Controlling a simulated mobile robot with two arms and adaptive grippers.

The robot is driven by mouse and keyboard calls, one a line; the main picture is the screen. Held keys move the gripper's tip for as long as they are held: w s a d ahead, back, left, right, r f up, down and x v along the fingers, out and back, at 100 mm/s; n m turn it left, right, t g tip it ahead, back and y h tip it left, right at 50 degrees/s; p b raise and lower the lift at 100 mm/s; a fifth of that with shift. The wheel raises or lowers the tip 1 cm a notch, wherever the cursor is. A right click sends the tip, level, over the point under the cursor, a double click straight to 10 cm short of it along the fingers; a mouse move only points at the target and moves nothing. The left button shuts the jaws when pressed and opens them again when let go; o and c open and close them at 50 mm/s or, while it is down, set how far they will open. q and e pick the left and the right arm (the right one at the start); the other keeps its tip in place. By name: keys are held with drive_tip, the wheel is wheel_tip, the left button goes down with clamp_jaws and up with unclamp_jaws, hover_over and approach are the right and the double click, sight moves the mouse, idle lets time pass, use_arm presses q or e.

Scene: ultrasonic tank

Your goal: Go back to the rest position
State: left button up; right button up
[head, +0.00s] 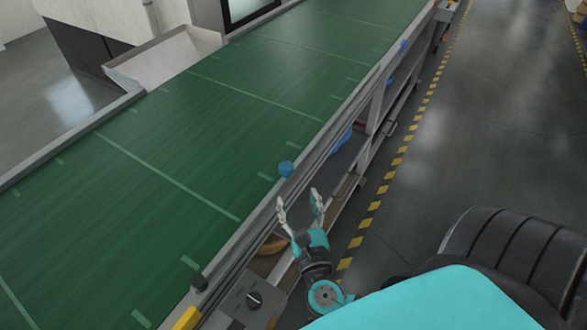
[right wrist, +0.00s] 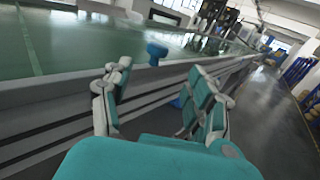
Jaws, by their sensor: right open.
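My right gripper (head: 298,198) is beside the right edge of the green conveyor belt (head: 190,130) in the head view. Its two fingers are spread with nothing between them. In the right wrist view the fingers of this gripper (right wrist: 162,78) also stand apart and empty, with the conveyor's side rail (right wrist: 55,112) behind them. My left gripper is not in view.
A blue knob (head: 286,169) sits at the conveyor's edge just beyond my right fingertips; it also shows in the right wrist view (right wrist: 157,51). Open grey floor (head: 480,140) lies right of the yellow-black floor stripe (head: 401,150).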

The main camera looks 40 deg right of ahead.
drive_tip(key=shift+s+a, duration=0.25)
drive_tip(key=shift+s, duration=0.4)
drive_tip(key=s+f+m+g+y+b, duration=0.1)
drive_tip(key=s+f+m+g, duration=0.25)
drive_tip(key=f, duration=0.85)
drive_tip(key=s+f+m+g+y, duration=0.2)
drive_tip(key=f+m+g, duration=0.15)
drive_tip(key=f, duration=0.85)
drive_tip(key=s+f+m+g+y+b, duration=0.1)
drive_tip(key=s+f+m+g, duration=0.2)
drive_tip(key=f, duration=0.9)
drive_tip(key=s+a+f+m+g+y, duration=0.2)
drive_tip(key=s+f+m+g, duration=0.3)
drive_tip(key=s+f+m, duration=1.2)
drive_tip(key=s+m+y, duration=0.1)
drive_tip(key=s, duration=0.3)
drive_tip(key=shift+s+a+f+m+b, duration=0.15)
drive_tip(key=shift+a+f+m+b, duration=0.1)
drive_tip(key=shift+a+m+b, duration=0.1)
